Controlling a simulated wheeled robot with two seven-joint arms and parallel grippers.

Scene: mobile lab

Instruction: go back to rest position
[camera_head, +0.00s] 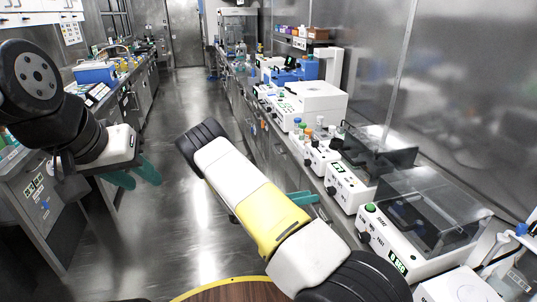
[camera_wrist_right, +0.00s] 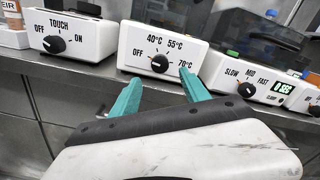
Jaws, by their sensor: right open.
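My left gripper (camera_head: 136,175) shows in the head view at the left. Its two teal fingers are apart, with nothing between them, over the aisle beside the left bench. My right gripper (camera_wrist_right: 161,95) shows in the right wrist view with its teal fingers spread and empty. It points at the front of a white box with a temperature knob (camera_wrist_right: 157,52), on the right bench. In the head view only teal parts of the right gripper (camera_head: 301,198) show past my white and yellow right arm, close to the bench edge.
The right bench carries a row of knobbed devices, including a box with a green button (camera_head: 388,236), a white machine (camera_head: 313,100) and small capped bottles (camera_head: 308,134). A blue box (camera_head: 95,72) stands on the left bench. The floor aisle (camera_head: 180,100) between the benches is clear.

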